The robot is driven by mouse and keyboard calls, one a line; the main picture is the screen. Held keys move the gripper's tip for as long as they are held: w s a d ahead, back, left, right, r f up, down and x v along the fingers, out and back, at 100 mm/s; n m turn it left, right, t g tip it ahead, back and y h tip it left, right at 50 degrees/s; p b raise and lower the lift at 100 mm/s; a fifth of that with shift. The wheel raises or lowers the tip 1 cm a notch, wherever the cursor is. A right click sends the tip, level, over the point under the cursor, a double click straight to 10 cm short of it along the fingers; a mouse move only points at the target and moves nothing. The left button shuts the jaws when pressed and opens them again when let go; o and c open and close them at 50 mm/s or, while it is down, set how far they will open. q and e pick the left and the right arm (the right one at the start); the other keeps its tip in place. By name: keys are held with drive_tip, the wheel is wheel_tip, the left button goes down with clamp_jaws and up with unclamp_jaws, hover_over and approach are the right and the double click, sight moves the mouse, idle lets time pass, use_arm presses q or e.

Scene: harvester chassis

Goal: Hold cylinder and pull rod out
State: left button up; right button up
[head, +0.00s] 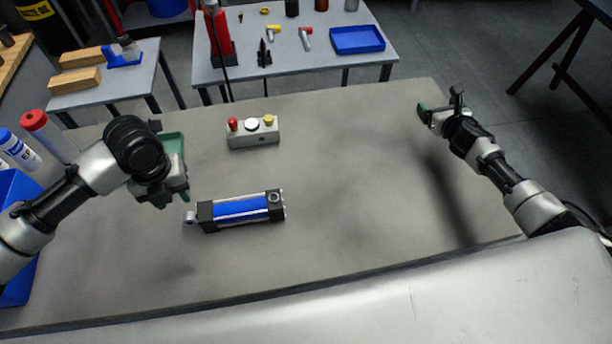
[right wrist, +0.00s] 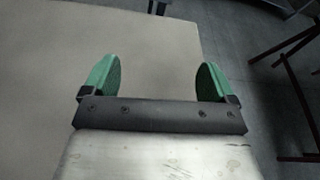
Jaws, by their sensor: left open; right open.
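The cylinder (head: 241,210) lies on the grey table, with a blue body and black end blocks. A short silver rod end (head: 190,217) sticks out at its left. My left gripper (head: 178,170) is above the table, up and left of the cylinder and apart from it; its green fingers are partly hidden by the wrist. My right gripper (head: 438,110) is far off at the table's upper right, open and empty. In the right wrist view its two green fingers (right wrist: 158,82) stand wide apart with nothing between them.
A control box (head: 253,133) with red, white and yellow buttons stands behind the cylinder. A blue bin (head: 14,290) and tubes with red and blue caps (head: 40,125) are at the left edge. The table's middle and right are clear.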

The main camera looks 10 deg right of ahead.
drive_tip(key=a+n+y, duration=0.1)
drive_tip(key=a, duration=0.2)
drive_tip(key=a+n+y, duration=0.1)
drive_tip(key=a+y, duration=0.1)
drive_tip(key=a, duration=0.2)
drive_tip(key=a+n+y, duration=0.1)
drive_tip(key=a+y, duration=0.1)
drive_tip(key=a, duration=0.2)
drive_tip(key=shift+r, duration=0.1)
drive_tip(key=s+a+r+n+g+y, duration=0.1)
drive_tip(key=s+a+n+g+y, duration=0.2)
drive_tip(key=a, duration=0.4)
drive_tip(key=s+a+n+y, duration=0.1)
drive_tip(key=a+n+y, duration=0.2)
drive_tip(key=a+y, duration=0.3)
drive_tip(key=n+g+y, duration=0.5)
drive_tip(key=n+g, duration=0.3)
drive_tip(key=g, duration=0.4)
approach(274, 203)
wheel_tip(274, 203, up, 5)
drive_tip(key=a, duration=0.3)
drive_tip(key=f, duration=0.5)
drive_tip(key=w+f, duration=0.1)
drive_tip(key=f, duration=0.1)
drive_tip(key=shift+a+f, duration=0.1)
drive_tip(key=shift+f, duration=0.15)
drive_tip(key=a, duration=0.7)
drive_tip(key=shift+r, duration=0.1)
